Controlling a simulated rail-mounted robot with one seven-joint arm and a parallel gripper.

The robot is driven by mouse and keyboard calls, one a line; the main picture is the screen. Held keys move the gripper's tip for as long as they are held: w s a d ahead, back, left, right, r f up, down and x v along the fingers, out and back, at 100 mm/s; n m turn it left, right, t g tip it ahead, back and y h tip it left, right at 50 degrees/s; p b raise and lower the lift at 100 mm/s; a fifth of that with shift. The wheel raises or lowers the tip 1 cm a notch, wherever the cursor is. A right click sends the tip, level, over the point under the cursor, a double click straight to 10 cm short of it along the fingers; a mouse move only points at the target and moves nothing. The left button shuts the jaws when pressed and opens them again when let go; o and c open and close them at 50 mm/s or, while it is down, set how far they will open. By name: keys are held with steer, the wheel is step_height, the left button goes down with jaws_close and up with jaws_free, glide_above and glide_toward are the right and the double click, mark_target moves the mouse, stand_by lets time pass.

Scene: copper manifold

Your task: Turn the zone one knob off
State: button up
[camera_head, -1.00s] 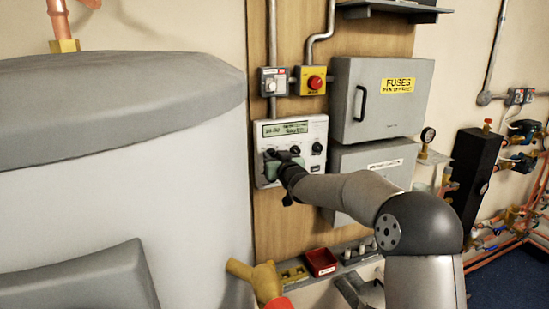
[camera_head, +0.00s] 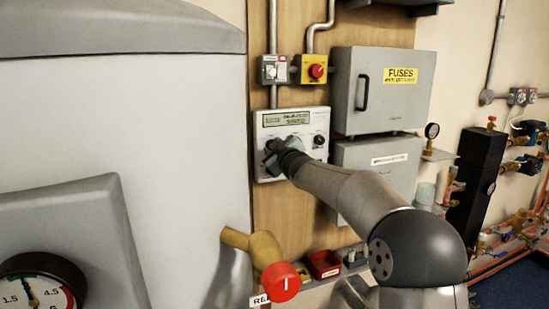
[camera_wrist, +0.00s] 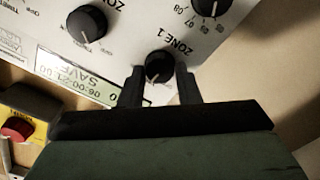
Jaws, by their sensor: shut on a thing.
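The zone one knob (camera_wrist: 158,66) is a round black dial with a white pointer mark, under the printed label "ZONE 1" in the wrist view. It sits on the white heating controller panel (camera_head: 291,118), which hangs on the wooden board. My gripper (camera_wrist: 158,80) has one black finger on each side of this knob and is shut on it. In the head view my gripper (camera_head: 281,154) is in front of the panel and hides the knob it holds.
Another black knob (camera_wrist: 87,23) and a numbered dial (camera_wrist: 210,4) are close by on the panel. A yellow box with a red button (camera_head: 317,71) and a grey fuse box (camera_head: 385,100) are above and right. A large grey tank (camera_head: 120,130) fills the left.

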steer(key=shift+f+n+b, duration=0.15)
steer(key=shift+n+b, duration=1.85)
steer(key=shift+n, duration=3.1)
steer(key=o, duration=1)
steer(key=shift+a, duration=0.1)
steer(key=shift+c, duration=0.2)
steer(key=shift+s, duration=0.15)
steer(key=b+v, duration=0.4)
steer(key=v, duration=1.3)
